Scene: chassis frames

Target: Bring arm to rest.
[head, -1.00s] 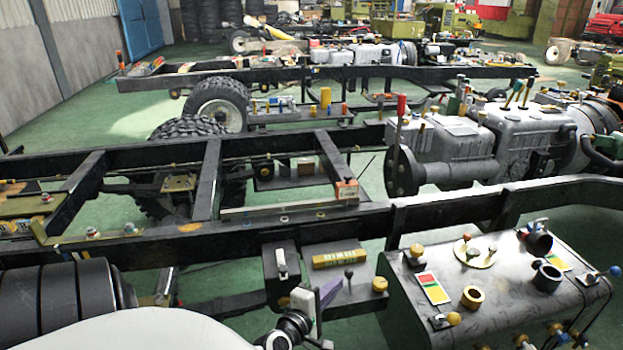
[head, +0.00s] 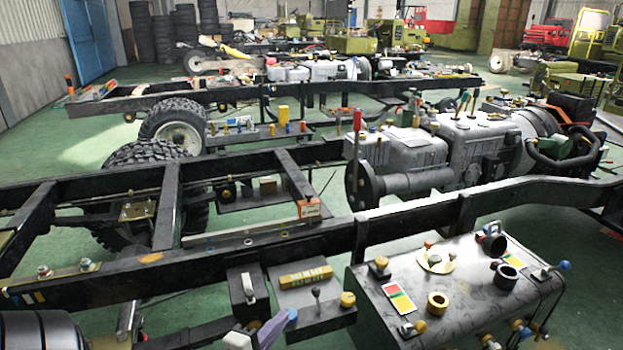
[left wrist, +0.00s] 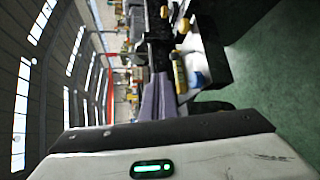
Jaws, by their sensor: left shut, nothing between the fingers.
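My left gripper (head: 277,327) shows at the bottom edge of the head view. Only its purple fingers and a bit of white body are in frame there. In the left wrist view its two purple fingers (left wrist: 160,84) lie together with nothing between them. In the head view it appears in front of the near chassis rail, beside a dark bracket with a yellow box (head: 305,275). I cannot tell its exact distance from the bracket. My right gripper is in neither view.
A grey metal tank (head: 465,300) with knobs, rings and a coloured label stands right of the gripper. The black chassis frame (head: 410,222) runs across behind, carrying a grey engine and gearbox (head: 465,145). Green floor (left wrist: 275,80) is open at the right of the wrist view.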

